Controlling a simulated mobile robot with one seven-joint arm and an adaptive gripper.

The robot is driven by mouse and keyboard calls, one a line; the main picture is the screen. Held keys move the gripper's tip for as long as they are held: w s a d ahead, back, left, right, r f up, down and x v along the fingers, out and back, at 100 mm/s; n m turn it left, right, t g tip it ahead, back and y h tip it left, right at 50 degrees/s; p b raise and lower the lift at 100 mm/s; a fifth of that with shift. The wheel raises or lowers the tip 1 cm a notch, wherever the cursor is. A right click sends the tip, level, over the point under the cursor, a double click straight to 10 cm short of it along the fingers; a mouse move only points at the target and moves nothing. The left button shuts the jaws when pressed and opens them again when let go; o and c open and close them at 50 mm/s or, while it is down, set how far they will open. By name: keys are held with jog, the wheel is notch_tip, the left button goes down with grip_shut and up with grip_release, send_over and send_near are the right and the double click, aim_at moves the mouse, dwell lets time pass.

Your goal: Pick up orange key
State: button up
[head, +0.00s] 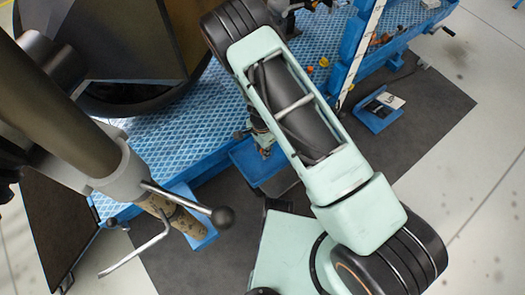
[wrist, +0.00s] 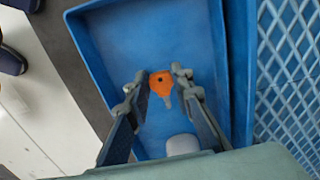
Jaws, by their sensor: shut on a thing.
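The orange key (wrist: 161,80) has an orange head with a dark hole and a short grey shaft. In the wrist view it sits between the fingertips of my gripper (wrist: 158,83), which is shut on it. Below the key in that view is a blue tray (wrist: 102,45) with raised walls. The tray also shows in the head view (head: 277,186), beside the blue bench. In the head view my gripper (head: 264,149) is partly hidden behind my arm, above the tray. I cannot make out the key there.
A whitish rounded object (wrist: 182,144) shows between my fingers, near the tray's lower end. The blue patterned bench (head: 170,135) stands beside the tray. Another blue tray with a white item (head: 390,101) is at right.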

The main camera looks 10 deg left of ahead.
jog(key=s+a+r+p, duration=0.2)
jog(key=s+r+p, duration=0.1)
jog(key=s+r, duration=0.6)
jog(key=s, duration=0.4)
jog(key=shift+s+a+r, duration=0.2)
jog(key=shift+s+r, duration=0.15)
jog(key=shift+s, duration=0.05)
jog(key=w+d+r+n+p, duration=0.1)
jog(key=w+d+r+p, duration=0.25)
jog(key=r+p, duration=0.3)
jog(key=w+d+r+n+p, duration=0.25)
jog(key=w+r+p, duration=0.2)
jog(key=r, duration=0.35)
jog(key=w+d+r+n+p, duration=0.1)
jog(key=w+d+r+p, duration=0.3)
jog(key=r+p, duration=0.3)
jog(key=w+d+r+n+p, duration=0.1)
jog(key=d+r+n+p, duration=0.1)
jog(key=d+r+p, duration=0.3)
jog(key=w+d+r+n+p, duration=0.1)
jog(key=d+r+p, duration=0.4)
jog(key=d+r, duration=0.7)
jog(key=shift+w+r+n+p, duration=0.4)
jog(key=shift+w+r, duration=0.1)
jog(key=shift+w, duration=0.3)
jog(key=shift+w, duration=0.1)
